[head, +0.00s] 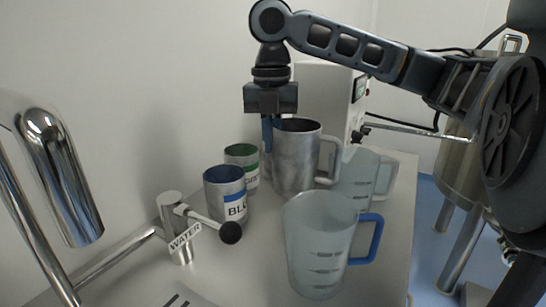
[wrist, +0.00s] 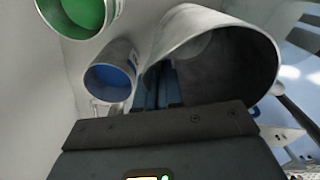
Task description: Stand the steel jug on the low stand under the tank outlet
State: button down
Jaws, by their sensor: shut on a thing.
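The steel jug (head: 297,168) is upright over the counter among the other vessels, its handle to the right. My gripper (head: 268,132) points down at the jug's left rim and is shut on the jug wall. In the wrist view the jug's open mouth (wrist: 235,62) is large, with my blue fingers (wrist: 162,88) at its left edge. I cannot tell whether its base touches the counter. The steel tank (head: 456,170) stands on legs at the right, partly behind my arm. A grey block low beside its legs (head: 474,294) may be the low stand; the outlet is not clear.
A clear pitcher with a blue handle (head: 318,245) stands in front; another clear pitcher (head: 358,180) is right of the jug. Blue (head: 226,193) and green (head: 243,163) cans stand left. A water tap (head: 176,228) is at the front left. Blue floor (head: 428,220) lies right.

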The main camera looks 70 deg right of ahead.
notch_tip(320, 180, up, 12)
jog(key=shift+f+p, duration=0.1)
jog(key=shift+p, duration=0.35)
